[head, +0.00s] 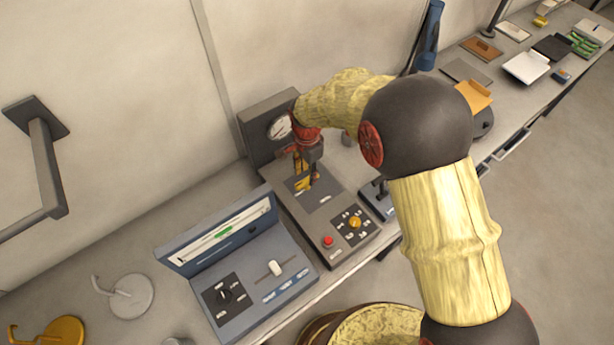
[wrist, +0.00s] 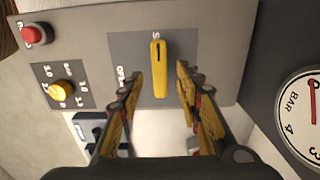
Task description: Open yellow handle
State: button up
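The yellow handle (wrist: 159,60) is a narrow upright lever on the grey panel, with lettering beside it in the wrist view. My gripper (wrist: 157,78) is open, with one finger on each side of the handle. Gaps show between the handle and both fingers, so it does not look gripped. In the head view my gripper (head: 303,168) points down over the grey control box (head: 318,205). There the handle is hard to tell from the yellow-orange fingers.
The same box carries a yellow knob (head: 355,222), a red button (head: 328,241) and a pressure gauge (head: 279,127). A blue-grey console (head: 255,285) stands close on the left. A small dark device (head: 377,200) sits to the right.

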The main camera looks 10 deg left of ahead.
aim_at(307, 184)
jog(key=shift+f, duration=1.35)
jog(key=shift+c, duration=0.8)
grip_shut()
